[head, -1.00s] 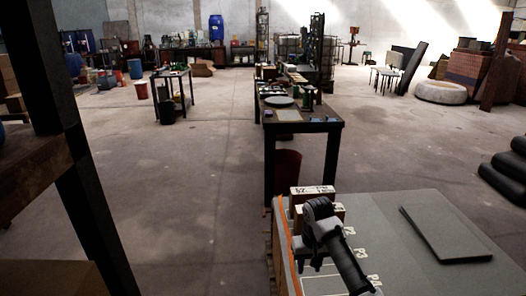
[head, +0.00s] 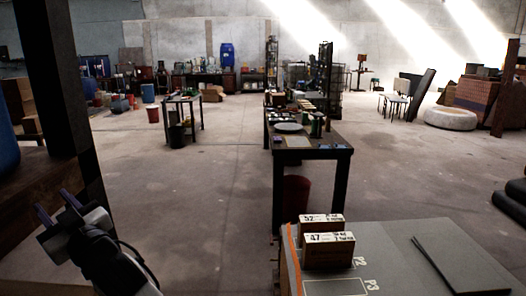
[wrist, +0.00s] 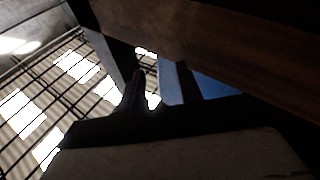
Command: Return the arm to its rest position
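My gripper (head: 53,201) is at the lower left of the head view, raised, with its fingers pointing up and to the left. The two fingers stand apart with nothing seen between them. In the wrist view the gripper (wrist: 160,70) shows as two dark fingers with a gap, pointing up toward the roof. My arm is folded at the lower left, clear of the grey-topped surface (head: 395,250).
Two labelled boxes, marked 52 (head: 322,219) and 47 (head: 329,252), stand on the grey top beside a dark flat panel (head: 462,270). A dark post (head: 62,100) and wooden shelf (head: 45,190) are close behind my gripper. A long table (head: 335,141) stands ahead; open floor lies left of it.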

